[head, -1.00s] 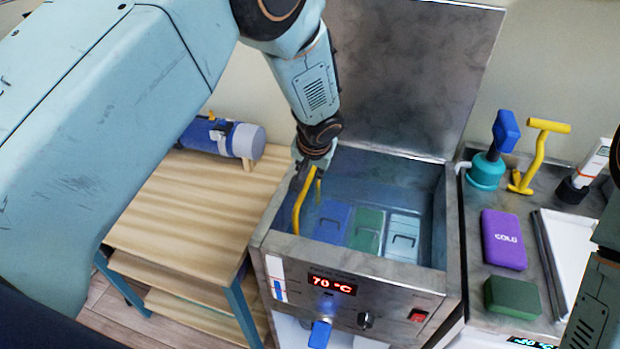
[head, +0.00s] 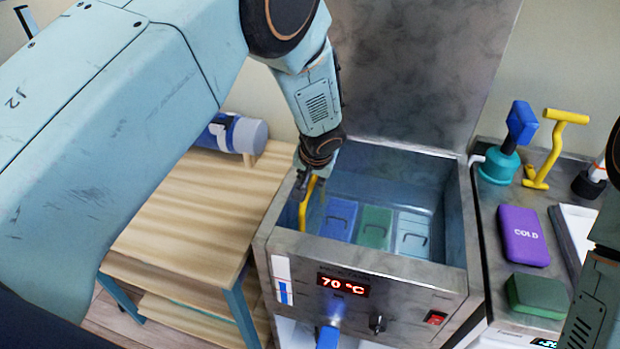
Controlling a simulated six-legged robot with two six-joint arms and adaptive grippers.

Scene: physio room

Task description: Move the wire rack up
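The wire rack shows mainly as its yellow handle (head: 304,212), at the left inside the open steel water bath (head: 365,262). The rest of the rack is hidden or too dim to make out. My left gripper (head: 309,186) points down over the bath's left side, with its fingertips at the top of the yellow handle. The fingers are small and dark, so I cannot tell whether they are closed on it. My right gripper is out of view; only part of that arm shows at the right edge.
Blue (head: 340,220), green (head: 374,227) and pale (head: 412,234) packs lie in the bath. Its raised lid (head: 420,70) stands behind. A wooden shelf unit (head: 190,220) is left. A purple pack (head: 523,236) and a dark green block (head: 535,296) lie on the right counter.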

